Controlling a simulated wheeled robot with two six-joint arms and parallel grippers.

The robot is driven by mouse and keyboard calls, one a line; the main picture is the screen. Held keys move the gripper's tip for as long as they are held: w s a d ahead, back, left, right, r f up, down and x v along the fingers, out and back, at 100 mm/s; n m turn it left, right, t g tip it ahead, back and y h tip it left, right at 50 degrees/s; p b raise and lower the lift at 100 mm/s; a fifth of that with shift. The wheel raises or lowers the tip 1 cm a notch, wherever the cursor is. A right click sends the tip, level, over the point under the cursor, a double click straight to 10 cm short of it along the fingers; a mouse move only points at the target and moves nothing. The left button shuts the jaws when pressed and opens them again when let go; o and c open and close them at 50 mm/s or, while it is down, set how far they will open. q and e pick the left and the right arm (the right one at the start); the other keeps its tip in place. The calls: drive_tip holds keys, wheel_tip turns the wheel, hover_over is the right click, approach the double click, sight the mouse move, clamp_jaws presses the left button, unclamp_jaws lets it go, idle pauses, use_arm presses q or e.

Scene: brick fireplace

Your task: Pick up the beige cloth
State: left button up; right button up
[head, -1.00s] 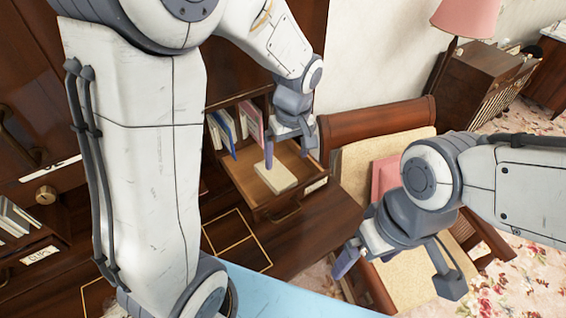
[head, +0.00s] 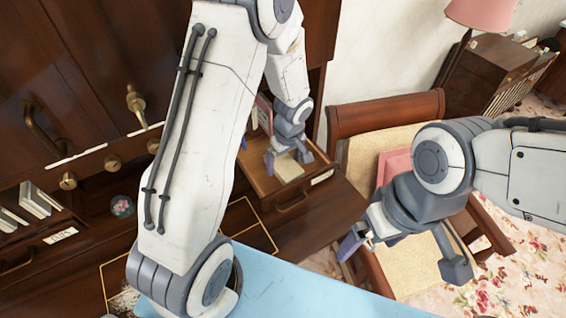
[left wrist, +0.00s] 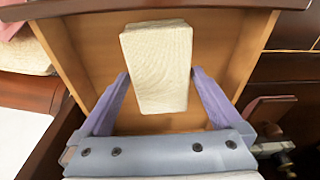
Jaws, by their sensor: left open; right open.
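The beige cloth (head: 289,168) is a folded block lying in an open wooden drawer (head: 318,178), partly hidden by my left gripper in the head view. In the left wrist view the cloth (left wrist: 158,65) shows whole on the drawer floor (left wrist: 218,45). My left gripper (head: 286,163) is over the drawer, open. Its two purple fingers straddle the near part of the cloth in the left wrist view (left wrist: 160,78); I cannot tell whether they touch it. My right gripper (head: 402,258) is open and empty in front of the chair.
The drawer belongs to a dark wooden desk (head: 245,215) with books and small knobs. A wooden chair (head: 385,110) with a pink cushion (head: 394,163) stands to the right. A pink lamp (head: 480,14) stands by a cabinet (head: 490,65) at the back right.

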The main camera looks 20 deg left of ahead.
sight(285, 162)
use_arm(q)
drive_tip(key=shift+f, duration=0.25)
drive_tip(key=c, duration=1.1)
drive_tip(key=shift+r, duration=0.1)
drive_tip(key=shift+c, duration=0.2)
drive_tip(key=shift+w+r, duration=0.1)
drive_tip(key=shift+r, duration=0.3)
drive_tip(key=r+b, duration=0.2)
drive_tip(key=r, duration=0.1)
drive_tip(key=shift+d+r, duration=0.15)
drive_tip(key=shift+d, duration=0.2)
drive_tip(key=d+r+b, duration=0.3)
drive_tip(key=d+r, duration=0.4)
drive_tip(key=d, duration=0.4)
drive_tip(key=shift+s+b, duration=0.35)
drive_tip(key=shift+f, duration=0.1)
